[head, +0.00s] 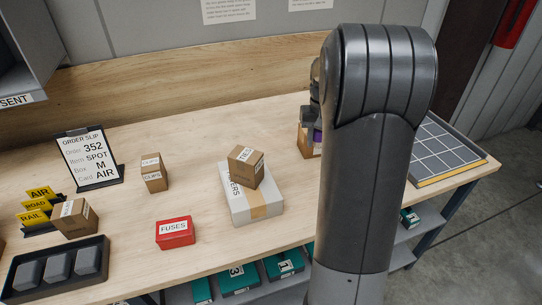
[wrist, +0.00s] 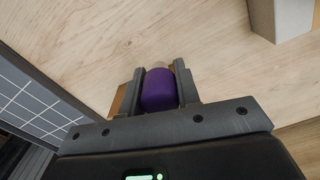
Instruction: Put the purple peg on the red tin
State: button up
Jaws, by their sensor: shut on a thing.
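The purple peg (wrist: 159,91) is between the two fingers of my gripper (wrist: 162,85) in the wrist view, and the gripper is shut on it. In the head view, my gripper (head: 311,128) is mostly hidden behind my arm, with a bit of the purple peg (head: 317,136) showing in front of a cardboard box. I cannot tell if the peg touches that box. The red tin (head: 175,233), labelled FUSES, lies on the bench at front centre-left, well left of my gripper. Its top is clear.
A small carton (head: 246,166) sits on a white box (head: 238,205) between the tin and my gripper. Another carton (head: 153,172) stands behind the tin. A black tray (head: 56,270) is at front left. A gridded pad (head: 437,150) is at right. The cardboard box (head: 304,143) is by my gripper.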

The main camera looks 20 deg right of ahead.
jog(key=shift+s+d+r, duration=0.1)
jog(key=shift+d+r, duration=0.05)
jog(key=shift+r, duration=0.15)
notch_tip(320, 180, up, 9)
jog(key=shift+r, duration=0.2)
jog(key=shift+a+r, duration=0.3)
jog(key=shift+a, duration=0.35)
jog(key=a, duration=0.6)
jog(key=s+a, duration=0.1)
jog(key=a, duration=0.4)
jog(key=s+a, duration=0.1)
jog(key=a, duration=0.5)
jog(key=shift+s+a+r, duration=0.1)
jog(key=shift+a+r, duration=0.1)
jog(key=shift+a, duration=0.1)
jog(key=s+a, duration=0.4)
jog(key=a, duration=0.3)
jog(key=s+a, duration=0.5)
jog(key=a, duration=0.2)
send_over(174, 228)
jog(key=shift+n, duration=0.3)
notch_tip(174, 228, down, 12)
jog(key=shift+d+f, duration=0.1)
jog(key=shift+f, duration=2.2)
